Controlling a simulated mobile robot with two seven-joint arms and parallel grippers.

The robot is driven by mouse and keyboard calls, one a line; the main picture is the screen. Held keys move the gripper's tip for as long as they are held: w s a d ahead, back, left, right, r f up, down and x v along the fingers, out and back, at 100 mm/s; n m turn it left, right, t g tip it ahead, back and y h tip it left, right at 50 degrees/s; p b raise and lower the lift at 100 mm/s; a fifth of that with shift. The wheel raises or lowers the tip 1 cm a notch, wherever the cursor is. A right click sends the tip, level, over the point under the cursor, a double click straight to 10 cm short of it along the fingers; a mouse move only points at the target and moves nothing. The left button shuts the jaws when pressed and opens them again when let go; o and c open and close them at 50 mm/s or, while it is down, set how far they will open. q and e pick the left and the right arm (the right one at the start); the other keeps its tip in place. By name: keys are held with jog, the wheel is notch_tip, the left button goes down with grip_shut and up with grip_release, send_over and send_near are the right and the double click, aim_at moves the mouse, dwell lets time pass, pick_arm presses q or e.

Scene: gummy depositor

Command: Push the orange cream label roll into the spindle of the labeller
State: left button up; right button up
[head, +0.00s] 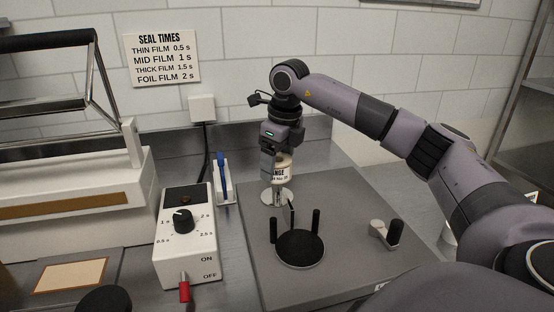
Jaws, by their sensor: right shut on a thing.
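The cream label roll (283,171), with part of the word "ORANGE" showing on its face, is at the back of the grey labeller plate (345,210). My right gripper (274,166) comes down from above and is shut on the roll. A pale metal post with a round base (277,197), which looks like the spindle, stands directly below the roll. The gripper and roll hide its top, so I cannot tell whether the roll is around it or just above it. My left gripper is not in view.
A black disc with upright black pegs (300,248) stands in front of the spindle. A crank handle (386,234) is to the right. The white control box (187,238) with dial and red switch, a blue pen (222,172) in a holder, and a sealer (75,195) stand left.

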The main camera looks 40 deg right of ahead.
aim_at(277, 181)
jog(key=shift+f+b, duration=1.4)
jog(key=shift+f, duration=1.3)
jog(key=o, duration=1.6)
jog(key=shift+c, duration=0.2)
jog(key=shift+s+d+r, duration=0.1)
jog(key=shift+s+r, duration=0.1)
jog(key=shift+r, duration=1)
jog(key=shift+s+r, duration=0.15)
jog(key=shift+r, duration=1.05)
jog(key=shift+s+d+r, duration=0.1)
jog(key=shift+s+r, duration=0.1)
jog(key=shift+r, duration=1)
jog(key=shift+a+f, duration=0.1)
jog(key=shift+a, duration=0.05)
